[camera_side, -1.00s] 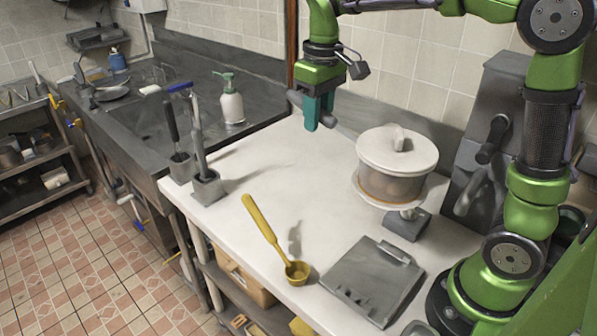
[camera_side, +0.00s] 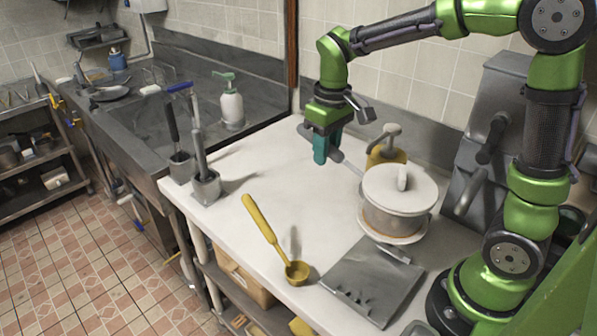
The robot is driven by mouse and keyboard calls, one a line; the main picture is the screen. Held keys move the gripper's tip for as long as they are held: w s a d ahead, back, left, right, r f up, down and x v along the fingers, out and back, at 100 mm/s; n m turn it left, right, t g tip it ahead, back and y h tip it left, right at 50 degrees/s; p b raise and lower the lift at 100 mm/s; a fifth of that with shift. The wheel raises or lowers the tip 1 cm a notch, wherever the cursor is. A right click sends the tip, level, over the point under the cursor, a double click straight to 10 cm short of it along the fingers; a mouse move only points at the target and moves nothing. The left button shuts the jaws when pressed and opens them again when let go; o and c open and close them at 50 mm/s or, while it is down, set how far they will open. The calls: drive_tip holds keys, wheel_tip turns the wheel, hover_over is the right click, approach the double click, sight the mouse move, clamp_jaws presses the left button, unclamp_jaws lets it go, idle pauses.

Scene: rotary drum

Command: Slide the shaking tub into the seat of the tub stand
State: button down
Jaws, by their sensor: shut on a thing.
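The shaking tub (camera_side: 393,220) is a round translucent tub with a white knobbed lid and a pale rim below, at the right of the counter. It looks roughly upright. My gripper (camera_side: 322,158) is to its left, shut on a thin grey handle that runs toward the tub. The tub overlaps the back edge of a flat grey slab (camera_side: 375,285) with small raised parts, which may be the tub stand. I cannot tell whether the tub touches anything beneath it, and no seat shows clearly.
A yellow container (camera_side: 386,156) with a grey top stands behind the tub. A yellow ladle (camera_side: 265,228) lies in front on the counter. Grey holders with tools (camera_side: 205,188) stand at the left, and a grey machine (camera_side: 490,130) at the right. The counter's middle is clear.

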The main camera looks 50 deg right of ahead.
idle(0.4)
drive_tip(key=w+a+f, duration=0.5)
drive_tip(key=w+f, duration=0.1)
drive_tip(key=shift+f, duration=0.45)
drive_tip(key=shift+f, duration=2.85)
drive_tip(key=shift+s, duration=3.15)
drive_tip(key=c, duration=0.8)
unclamp_jaws()
